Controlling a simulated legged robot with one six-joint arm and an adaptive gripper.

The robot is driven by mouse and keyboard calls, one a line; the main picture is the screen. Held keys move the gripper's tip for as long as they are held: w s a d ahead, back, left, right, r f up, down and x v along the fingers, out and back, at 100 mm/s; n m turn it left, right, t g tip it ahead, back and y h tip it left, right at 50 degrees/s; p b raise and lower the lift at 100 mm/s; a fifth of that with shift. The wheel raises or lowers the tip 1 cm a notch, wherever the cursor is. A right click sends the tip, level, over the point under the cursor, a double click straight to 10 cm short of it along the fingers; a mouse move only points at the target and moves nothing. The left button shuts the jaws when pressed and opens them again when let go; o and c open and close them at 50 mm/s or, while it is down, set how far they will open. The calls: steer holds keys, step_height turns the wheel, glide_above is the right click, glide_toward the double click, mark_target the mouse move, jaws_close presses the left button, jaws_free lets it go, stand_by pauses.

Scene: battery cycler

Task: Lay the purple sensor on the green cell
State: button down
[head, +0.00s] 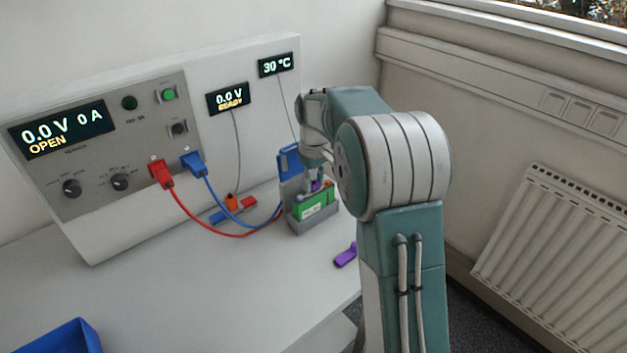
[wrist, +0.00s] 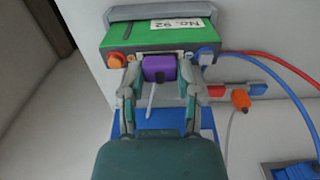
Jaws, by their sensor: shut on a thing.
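The green cell (head: 314,204) sits in a grey holder (head: 316,223) on the bench. In the wrist view the cell (wrist: 152,34) has a white label, an orange terminal at left and a blue one at right. My gripper (wrist: 161,70) is shut on the purple sensor (wrist: 158,67), which has a thin white lead. The sensor is at the cell's near edge, between the two terminals; I cannot tell if it touches. In the head view my gripper (head: 315,182) is just above the cell, and only a little of the sensor shows.
A purple piece (head: 345,255) lies on the bench right of the holder. A blue part (head: 289,160) stands behind the cell. Red (head: 200,224) and blue (head: 215,200) cables run from the cycler panel towards the holder. A blue bin (head: 60,340) is at front left.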

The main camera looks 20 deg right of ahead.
steer(key=shift+f, duration=0.4)
stand_by(0.3)
steer(key=shift+c, duration=1.3)
jaws_free()
step_height(320, 180, up, 11)
steer(key=s+a+r+m+t, duration=0.1)
steer(key=s+a+r+t, duration=0.15)
steer(key=s+r, duration=0.4)
steer(key=s+a+f+m+t, duration=0.1)
steer(key=s+a+f, duration=0.1)
steer(key=s, duration=0.6)
steer(key=s+a+f+m+t, duration=0.1)
steer(key=s+a+f, duration=0.1)
steer(key=s, duration=0.6)
steer(key=s+a+f+t, duration=0.1)
steer(key=s+f, duration=0.2)
steer(key=s, duration=0.5)
steer(key=shift+s+a+f+m, duration=0.2)
steer(key=shift+s+a+m, duration=0.05)
steer(key=shift+a+m, duration=0.15)
